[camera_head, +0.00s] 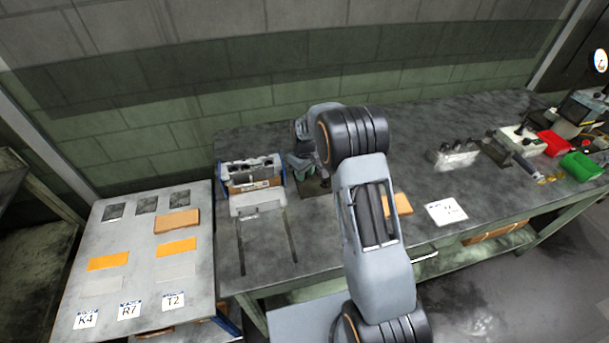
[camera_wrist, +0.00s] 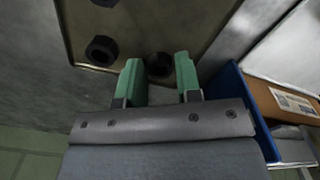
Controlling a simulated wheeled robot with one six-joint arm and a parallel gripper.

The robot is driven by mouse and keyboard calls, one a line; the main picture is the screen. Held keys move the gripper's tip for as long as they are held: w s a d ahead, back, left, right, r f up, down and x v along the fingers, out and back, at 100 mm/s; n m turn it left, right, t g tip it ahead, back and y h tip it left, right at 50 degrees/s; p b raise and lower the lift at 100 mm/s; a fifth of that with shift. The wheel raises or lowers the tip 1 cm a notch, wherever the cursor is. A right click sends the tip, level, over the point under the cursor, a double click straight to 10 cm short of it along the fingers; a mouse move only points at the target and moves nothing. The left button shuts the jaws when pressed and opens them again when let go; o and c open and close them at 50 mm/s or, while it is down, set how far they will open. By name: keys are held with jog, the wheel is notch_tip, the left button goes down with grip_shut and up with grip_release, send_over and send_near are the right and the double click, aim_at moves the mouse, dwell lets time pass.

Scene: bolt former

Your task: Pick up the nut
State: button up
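In the wrist view, several dark nuts sit on a brownish plate (camera_wrist: 195,22). One nut (camera_wrist: 160,65) shows between the green fingertips of my gripper (camera_wrist: 158,72). The fingers are apart, and a gap shows on each side of this nut. I cannot tell how far above the nut the fingertips are. Another nut (camera_wrist: 101,50) lies to the left, and a third is cut by the top edge. In the head view, my gripper (camera_head: 304,165) is over the plate (camera_head: 313,187) on the bench; my arm hides much of it, and no nut can be made out there.
A blue bin (camera_wrist: 240,110) stands close to the right of my gripper in the wrist view. In the head view, a rack with a box (camera_head: 252,180) is left of the plate. A white card (camera_head: 446,211) and a white block with pegs (camera_head: 455,157) lie to the right.

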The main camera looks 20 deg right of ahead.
jog(key=shift+c, duration=0.4)
jog(key=c, duration=0.5)
jog(key=shift+r, duration=0.65)
jog(key=shift+s+r+b, duration=0.55)
jog(key=shift+s+r, duration=1.4)
jog(key=shift+s, duration=0.4)
jog(key=shift+s+r+b, duration=0.5)
jog(key=shift+s+r, duration=1.4)
jog(key=shift+s, duration=0.45)
jog(key=shift+s+r+b, duration=0.55)
jog(key=shift+s+r, duration=1.4)
jog(key=shift+s, duration=0.4)
